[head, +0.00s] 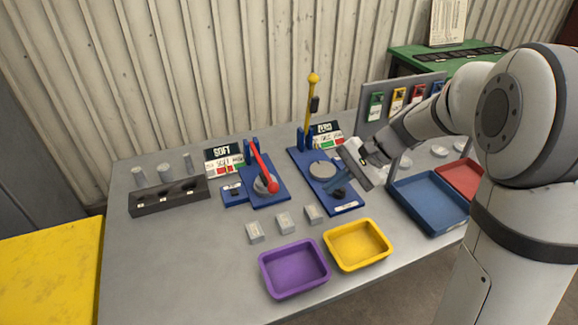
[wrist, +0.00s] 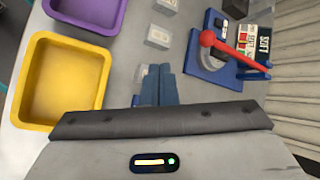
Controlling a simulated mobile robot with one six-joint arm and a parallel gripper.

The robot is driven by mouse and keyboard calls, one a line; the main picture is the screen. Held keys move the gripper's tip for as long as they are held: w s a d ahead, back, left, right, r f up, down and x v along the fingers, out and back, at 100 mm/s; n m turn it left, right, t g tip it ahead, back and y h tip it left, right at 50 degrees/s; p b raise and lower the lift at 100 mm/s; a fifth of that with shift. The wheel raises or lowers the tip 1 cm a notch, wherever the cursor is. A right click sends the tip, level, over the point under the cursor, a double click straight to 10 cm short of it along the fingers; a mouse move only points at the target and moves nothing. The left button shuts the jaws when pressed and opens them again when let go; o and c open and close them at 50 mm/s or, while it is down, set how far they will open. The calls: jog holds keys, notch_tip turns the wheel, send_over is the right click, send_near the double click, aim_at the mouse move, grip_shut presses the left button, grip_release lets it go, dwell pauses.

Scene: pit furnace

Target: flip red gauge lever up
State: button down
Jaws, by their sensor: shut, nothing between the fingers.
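The red gauge lever (head: 262,167) belongs to a blue-based gauge marked "SOFT" (head: 224,155). It is lowered, leaning forward from its blue hinge posts over a grey round plate, with its red ball end (head: 271,187) low. In the wrist view the red lever (wrist: 235,53) lies at the upper right, its ball (wrist: 207,38) toward the middle. My gripper (head: 335,182) is shut and empty, above the front of the neighbouring gauge, to the right of the red lever. Its blue fingers (wrist: 158,85) are together in the wrist view, apart from the lever.
The neighbouring gauge has a yellow lever (head: 309,105) standing upright. Several grey blocks (head: 284,222) lie in front of the gauges. A purple tray (head: 293,287) and a yellow tray (head: 351,265) stand at the front. A blue tray (head: 413,222) is right, a dark rack (head: 148,203) left.

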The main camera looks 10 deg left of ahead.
jog(key=w+a+f+m+y, duration=0.2)
jog(key=w+a+f+y, duration=0.1)
jog(key=w, duration=0.4)
jog(key=shift+a, duration=0.7)
jog(key=shift+s, duration=0.1)
jog(key=x, duration=0.9)
jog(key=shift+s+a+f, duration=0.1)
jog(key=shift+s+a, duration=0.05)
jog(key=shift+a, duration=0.35)
